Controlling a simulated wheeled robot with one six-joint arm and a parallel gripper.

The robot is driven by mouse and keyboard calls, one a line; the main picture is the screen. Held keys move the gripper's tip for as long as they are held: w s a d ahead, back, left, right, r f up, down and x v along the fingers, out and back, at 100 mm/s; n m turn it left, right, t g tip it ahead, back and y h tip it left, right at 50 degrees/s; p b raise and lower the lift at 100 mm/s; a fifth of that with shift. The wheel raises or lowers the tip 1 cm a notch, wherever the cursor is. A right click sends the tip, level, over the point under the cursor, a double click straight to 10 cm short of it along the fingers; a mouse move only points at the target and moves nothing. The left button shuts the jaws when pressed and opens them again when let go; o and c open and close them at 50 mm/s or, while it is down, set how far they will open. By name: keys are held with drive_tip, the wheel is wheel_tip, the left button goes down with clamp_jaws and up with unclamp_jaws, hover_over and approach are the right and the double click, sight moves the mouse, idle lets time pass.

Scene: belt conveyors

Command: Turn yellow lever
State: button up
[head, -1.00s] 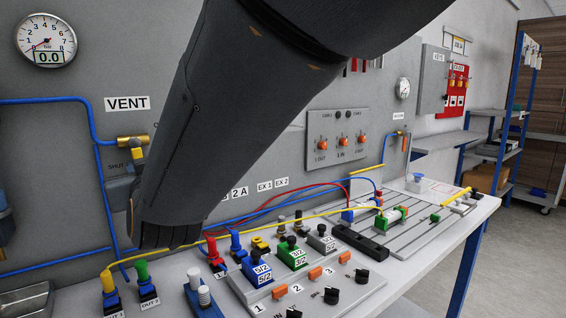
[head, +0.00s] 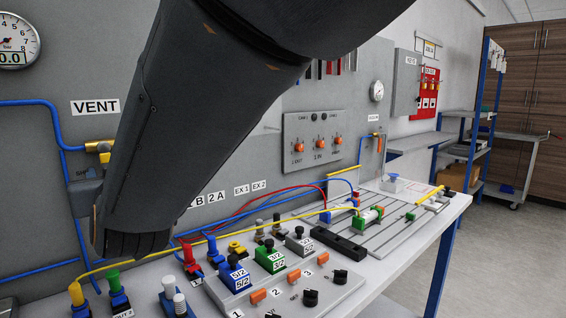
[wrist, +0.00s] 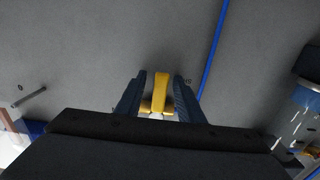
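The yellow lever (wrist: 161,92) stands upright between the two fingers of my gripper (wrist: 161,78) in the wrist view. A narrow dark gap shows on each side of it, so the fingers stand around it without visibly pressing on it. In the head view the yellow valve part (head: 99,146) shows at the left edge of my arm, by a blue hose and under the VENT label (head: 95,107). My arm hides the rest of the valve and part of the SHUT label.
A blue hose (wrist: 213,60) runs along the wall right of the fingers. A pressure gauge (head: 18,40) hangs at upper left. Below my arm, the bench holds colored fittings and a valve panel (head: 285,290) with a yellow hose. Open floor (head: 510,250) lies at the right.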

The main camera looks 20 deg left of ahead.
drive_tip(key=shift+s, duration=0.1)
drive_tip(key=v, duration=0.7)
drive_tip(key=shift+d+b, duration=0.35)
drive_tip(key=shift+b, duration=0.1)
drive_tip(key=shift+s, duration=0.15)
